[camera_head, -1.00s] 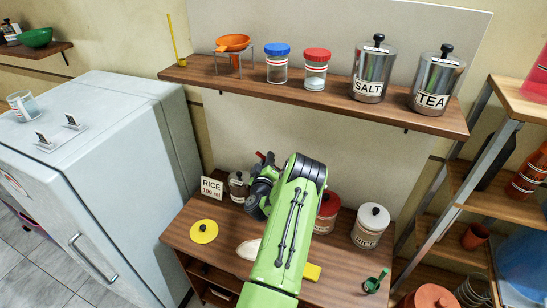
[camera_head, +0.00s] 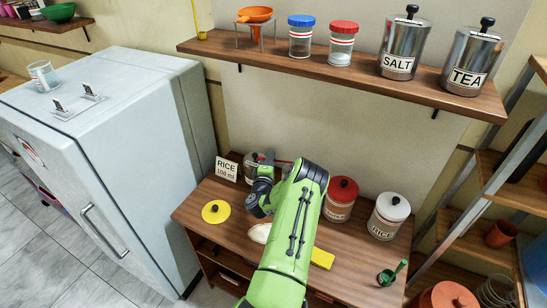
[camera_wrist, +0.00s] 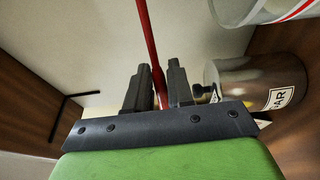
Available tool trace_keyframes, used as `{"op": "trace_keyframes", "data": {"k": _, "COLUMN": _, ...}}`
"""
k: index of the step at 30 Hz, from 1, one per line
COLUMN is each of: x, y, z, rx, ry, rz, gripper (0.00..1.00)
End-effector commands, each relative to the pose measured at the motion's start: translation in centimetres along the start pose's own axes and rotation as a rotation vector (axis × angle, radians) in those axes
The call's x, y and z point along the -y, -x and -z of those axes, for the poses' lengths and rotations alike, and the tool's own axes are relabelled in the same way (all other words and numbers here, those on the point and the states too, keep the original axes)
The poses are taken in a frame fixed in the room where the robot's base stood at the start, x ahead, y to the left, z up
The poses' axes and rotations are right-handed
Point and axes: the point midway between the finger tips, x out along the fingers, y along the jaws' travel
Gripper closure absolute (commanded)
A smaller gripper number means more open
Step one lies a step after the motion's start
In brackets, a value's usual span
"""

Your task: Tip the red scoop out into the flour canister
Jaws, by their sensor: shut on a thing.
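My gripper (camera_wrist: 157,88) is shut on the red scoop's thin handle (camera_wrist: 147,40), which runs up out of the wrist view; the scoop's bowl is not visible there. In the head view my gripper (camera_head: 262,182) is above the back left of the wooden table, close to a metal canister (camera_head: 249,168). A bit of red shows beside it. A red-lidded canister (camera_head: 341,195) stands right of my arm; its label is too small to read. No label clearly reads FLOUR. The wrist view shows a metal canister (camera_wrist: 240,78) with a label ending in "AR".
The table also has a RICE 100 ml card (camera_head: 227,167), a yellow lid (camera_head: 216,211), a white dish (camera_head: 260,232) partly behind my arm, a yellow block (camera_head: 322,258), a white-lidded canister (camera_head: 388,215) and a green mortar (camera_head: 392,272). A loaded shelf (camera_head: 340,73) hangs above.

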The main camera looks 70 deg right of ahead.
Motion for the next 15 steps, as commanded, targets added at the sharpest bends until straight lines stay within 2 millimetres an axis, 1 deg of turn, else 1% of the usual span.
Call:
{"op": "trace_keyframes", "data": {"k": 1, "x": -0.2, "y": 0.0, "z": 0.3, "rx": -0.002, "ry": 0.041, "rz": -0.003, "gripper": 1.00}}
{"op": "trace_keyframes", "data": {"k": 4, "x": 0.7, "y": 0.0, "z": 0.5, "rx": -0.001, "ry": 0.130, "rz": -0.004, "gripper": 1.00}}
{"op": "trace_keyframes", "data": {"k": 8, "x": 2.1, "y": 0.0, "z": 0.7, "rx": -0.001, "ry": 0.247, "rz": -0.003, "gripper": 1.00}}
{"op": "trace_keyframes", "data": {"k": 15, "x": 4.7, "y": -0.1, "z": 0.4, "rx": 0.000, "ry": 0.481, "rz": -0.003, "gripper": 1.00}}
